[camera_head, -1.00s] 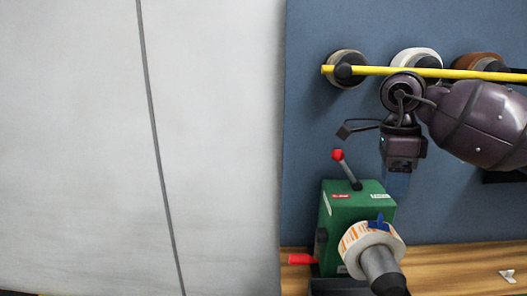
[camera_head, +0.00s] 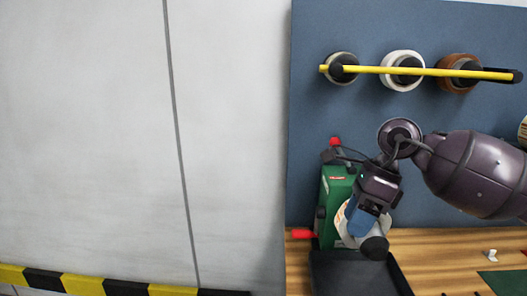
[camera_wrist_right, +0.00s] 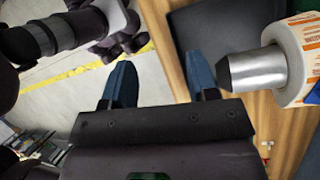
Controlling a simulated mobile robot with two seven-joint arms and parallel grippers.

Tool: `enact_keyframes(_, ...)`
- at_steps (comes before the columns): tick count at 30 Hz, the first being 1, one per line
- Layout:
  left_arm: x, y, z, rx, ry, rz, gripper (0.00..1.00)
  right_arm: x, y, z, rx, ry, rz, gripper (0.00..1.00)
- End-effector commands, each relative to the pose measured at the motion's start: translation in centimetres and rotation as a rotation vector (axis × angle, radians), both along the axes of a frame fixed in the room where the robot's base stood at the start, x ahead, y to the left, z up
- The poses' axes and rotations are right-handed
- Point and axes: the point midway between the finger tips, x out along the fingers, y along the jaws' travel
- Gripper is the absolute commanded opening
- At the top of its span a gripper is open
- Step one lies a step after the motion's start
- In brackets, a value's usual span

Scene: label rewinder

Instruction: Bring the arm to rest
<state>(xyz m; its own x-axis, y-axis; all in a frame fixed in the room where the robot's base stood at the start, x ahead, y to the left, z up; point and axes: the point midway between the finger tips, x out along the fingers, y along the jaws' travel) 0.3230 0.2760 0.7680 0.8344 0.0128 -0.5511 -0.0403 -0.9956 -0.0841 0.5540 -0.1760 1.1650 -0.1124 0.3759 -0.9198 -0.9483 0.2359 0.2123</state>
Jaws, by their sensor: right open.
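My right arm comes in from the right in the head view. Its right gripper (camera_head: 369,222) hangs down in front of the green rewinder (camera_head: 336,190), overlapping it in the picture. In the right wrist view the two blue fingers of the right gripper (camera_wrist_right: 162,78) are wide apart with nothing between them. A label roll (camera_wrist_right: 303,55) on a metal spindle (camera_wrist_right: 258,70) lies to the right of the fingers, apart from them. In the head view this roll is partly hidden behind the gripper. My left gripper is not in view.
A yellow bar (camera_head: 425,72) crosses several rolls on the blue panel (camera_head: 310,130). A dark tray (camera_head: 350,275) sits below the rewinder on the wooden table (camera_head: 445,262). A red handle (camera_head: 303,233) sticks out left. Black-yellow striping (camera_head: 82,284) runs at lower left.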

Motion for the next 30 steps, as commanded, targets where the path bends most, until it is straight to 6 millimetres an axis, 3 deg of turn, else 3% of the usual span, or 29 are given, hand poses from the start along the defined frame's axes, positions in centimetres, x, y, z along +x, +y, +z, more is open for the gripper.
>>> enact_keyframes(4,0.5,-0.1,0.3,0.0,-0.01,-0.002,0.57,-2.3,5.1,-2.1,0.286,0.079,-0.023,0.54)
enact_keyframes(9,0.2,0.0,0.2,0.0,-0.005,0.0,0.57,-4.7,10.0,-2.3,0.654,0.201,-0.128,0.54)
enact_keyframes(15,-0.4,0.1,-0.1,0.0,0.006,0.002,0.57,-6.0,12.7,-0.7,1.062,0.37,-0.342,0.54)
enact_keyframes(19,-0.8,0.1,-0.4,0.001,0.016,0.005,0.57,-5.7,12.6,0.3,1.302,0.49,-0.532,0.54)
enact_keyframes(23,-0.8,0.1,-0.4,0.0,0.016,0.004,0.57,-4.9,11.1,0.6,1.52,0.612,-0.759,0.54)
enact_keyframes(26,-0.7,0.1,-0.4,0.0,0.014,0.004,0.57,-4.1,9.2,0.1,1.668,0.708,-0.958,0.54)
enact_keyframes(30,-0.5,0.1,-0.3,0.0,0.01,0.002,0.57,-3.3,5.6,-2.0,1.838,0.836,-1.272,0.54)
